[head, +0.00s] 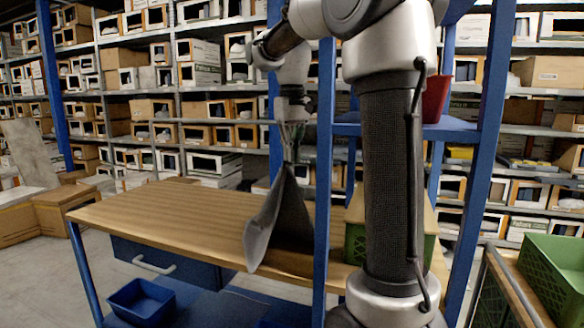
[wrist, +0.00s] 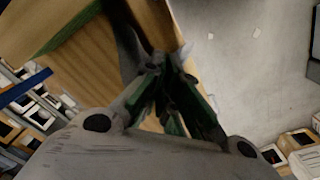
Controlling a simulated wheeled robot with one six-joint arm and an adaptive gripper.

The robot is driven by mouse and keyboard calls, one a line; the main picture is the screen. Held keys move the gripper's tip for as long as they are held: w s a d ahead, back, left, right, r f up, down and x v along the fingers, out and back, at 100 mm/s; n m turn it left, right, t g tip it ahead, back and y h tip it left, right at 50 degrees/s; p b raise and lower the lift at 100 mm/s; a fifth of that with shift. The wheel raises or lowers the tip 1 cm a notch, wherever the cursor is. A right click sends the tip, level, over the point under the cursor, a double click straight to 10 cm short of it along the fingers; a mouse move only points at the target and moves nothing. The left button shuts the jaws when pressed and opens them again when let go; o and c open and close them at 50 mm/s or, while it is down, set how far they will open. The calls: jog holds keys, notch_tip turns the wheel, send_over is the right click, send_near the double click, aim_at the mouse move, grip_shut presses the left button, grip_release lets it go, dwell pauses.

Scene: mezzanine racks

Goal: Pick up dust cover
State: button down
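The dust cover (head: 263,230) is a grey cloth that hangs in folds in the head view. My gripper (head: 291,145) is above it, shut on its top end. The cover hangs down over the wooden workbench (head: 150,208), and its lower left corner drops past the front edge. In the wrist view my gripper's fingers (wrist: 172,88) are close together, with part of the dark grey cover (wrist: 130,48) beyond them. The exact pinch point is hard to make out.
A green crate (head: 355,243) stands on the bench at right, partly behind my arm. Blue rack posts (head: 322,180) rise close to the gripper. A blue bin (head: 140,300) sits below the bench. Another green crate (head: 555,275) is at far right. The bench's left part is clear.

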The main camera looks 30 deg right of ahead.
notch_tip(320, 180, up, 16)
jog(key=shift+r, duration=0.2)
